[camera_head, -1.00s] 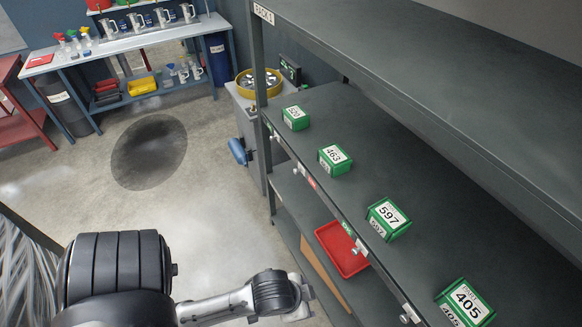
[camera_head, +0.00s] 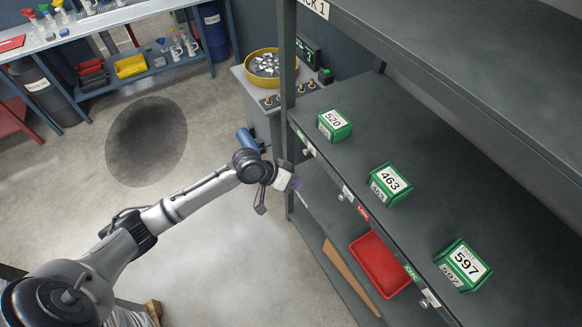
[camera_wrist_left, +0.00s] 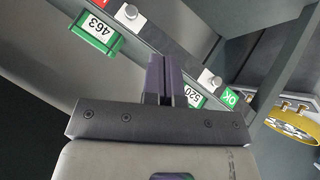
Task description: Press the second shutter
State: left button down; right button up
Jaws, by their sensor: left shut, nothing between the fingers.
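The shelf's front edge carries small silver push fittings beside coloured labels. One fitting (camera_head: 309,153) is near box 520, another (camera_head: 347,193) is near box 463 and the red label, and a third (camera_head: 430,298) is near box 597. I cannot tell which of them is the shutter. My left gripper (camera_head: 297,184) is outside the shelf edge, close to its left end. In the left wrist view its purple fingers (camera_wrist_left: 166,70) are shut and empty, pointing between a fitting (camera_wrist_left: 130,12) at upper left and a fitting (camera_wrist_left: 209,80) by the green OK label (camera_wrist_left: 229,97). My right gripper is out of view.
Green boxes 520 (camera_head: 334,125), 463 (camera_head: 390,184) and 597 (camera_head: 463,265) stand on the shelf. A red tray (camera_head: 380,266) lies on the level below. A rack post (camera_head: 287,90) and a stand with a yellow bowl (camera_head: 263,68) are close by. Open floor is at left.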

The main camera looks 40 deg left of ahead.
pick_arm(q)
jog(key=n, duration=0.1)
jog(key=w+r+n+t+h, duration=0.1)
jog(key=r+n+t, duration=0.1)
jog(key=shift+w+d+r+n+h, duration=0.2)
jog(key=shift+w+d+n+h, duration=0.1)
jog(key=shift+h, duration=0.1)
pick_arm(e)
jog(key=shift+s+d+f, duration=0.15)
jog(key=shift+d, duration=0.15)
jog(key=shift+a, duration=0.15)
